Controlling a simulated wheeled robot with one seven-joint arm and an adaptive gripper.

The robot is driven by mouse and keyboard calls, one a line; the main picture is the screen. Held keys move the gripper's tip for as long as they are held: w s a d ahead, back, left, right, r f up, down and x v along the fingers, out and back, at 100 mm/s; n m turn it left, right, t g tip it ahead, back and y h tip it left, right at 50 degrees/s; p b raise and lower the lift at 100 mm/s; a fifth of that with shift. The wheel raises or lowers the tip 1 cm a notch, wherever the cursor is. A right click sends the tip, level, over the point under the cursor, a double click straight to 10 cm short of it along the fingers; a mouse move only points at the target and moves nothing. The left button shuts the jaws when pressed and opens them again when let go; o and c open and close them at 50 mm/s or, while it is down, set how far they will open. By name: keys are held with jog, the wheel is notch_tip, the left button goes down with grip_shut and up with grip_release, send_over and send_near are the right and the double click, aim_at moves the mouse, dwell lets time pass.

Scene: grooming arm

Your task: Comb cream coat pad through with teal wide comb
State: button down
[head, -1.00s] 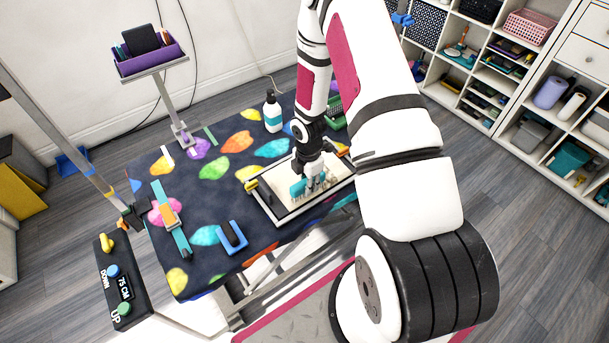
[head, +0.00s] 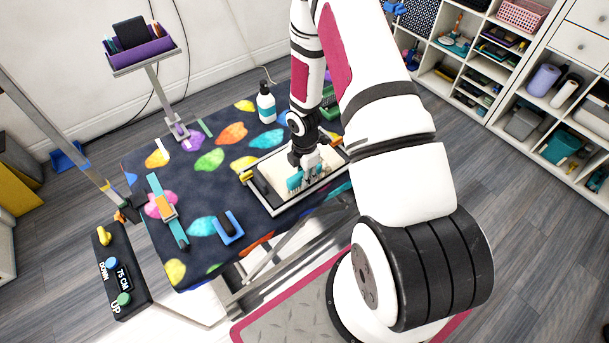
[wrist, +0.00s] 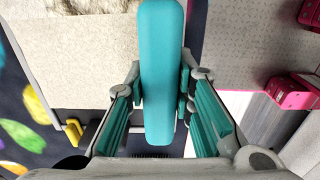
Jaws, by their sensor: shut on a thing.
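My gripper (head: 308,172) is shut on the teal wide comb (head: 294,181), over the cream coat pad (head: 276,182). The pad lies in a pale, dark-edged frame on the patterned table. In the wrist view, the comb's smooth teal back (wrist: 160,75) stands between the fingers of my gripper (wrist: 162,90). Shaggy cream coat (wrist: 90,5) shows at the top left edge there, beside the comb. The comb's teeth are hidden in the wrist view, and I cannot tell how deep they sit in the coat.
A yellow-and-black piece (head: 250,178) sits at the frame's left end. A white bottle (head: 266,103) stands behind it. A blue holder (head: 228,228) and a teal-and-orange strap-like tool (head: 167,210) lie on the left of the table. A post (head: 95,170) rises at the table's left edge.

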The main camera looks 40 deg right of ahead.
jog(key=shift+w, duration=0.1)
jog(key=shift+w+a+b, duration=0.2)
jog(key=shift+w+b, duration=2.05)
jog(key=shift+w, duration=1.75)
jog(key=w+b, duration=0.4)
jog(key=w, duration=0.3)
jog(key=shift+w+f, duration=0.2)
jog(key=shift+w+a+r+b, duration=0.1)
jog(key=shift+w+b, duration=0.3)
jog(key=shift+s, duration=0.1)
jog(key=s+p, duration=0.4)
jog(key=s, duration=0.4)
jog(key=shift+s+p, duration=0.15)
jog(key=shift+p, duration=0.25)
